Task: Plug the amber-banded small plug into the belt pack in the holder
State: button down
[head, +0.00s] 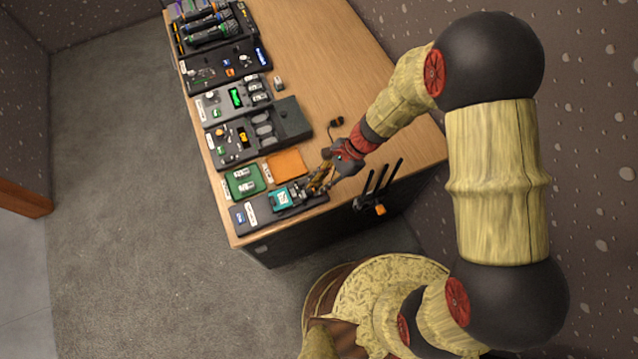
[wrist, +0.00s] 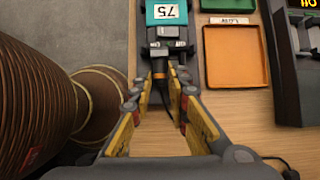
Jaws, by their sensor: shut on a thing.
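The teal belt pack (head: 281,198) lies in a dark holder (head: 312,201) at the table's near end. In the wrist view the belt pack (wrist: 160,13), labelled 75, is at the top, with its dark end toward my gripper (wrist: 160,84). My gripper, also in the head view (head: 318,186), is shut on a small dark plug (wrist: 159,70) in line with the pack. The plug's front reaches the pack's dark end; I cannot tell whether it is seated. Its amber band is not clear beside the yellow finger pads.
An orange tray (head: 287,164) and a green tray (head: 244,181) with small items lie beside the holder. Dark equipment trays (head: 292,118) line the table's left side. The table's far right is bare.

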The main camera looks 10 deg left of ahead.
jog(key=shift+s, duration=0.1)
jog(key=c, duration=1.7)
grip_release()
jog(key=shift+a, duration=0.1)
jog(key=shift+o, duration=0.3)
jog(key=v, duration=1.2)
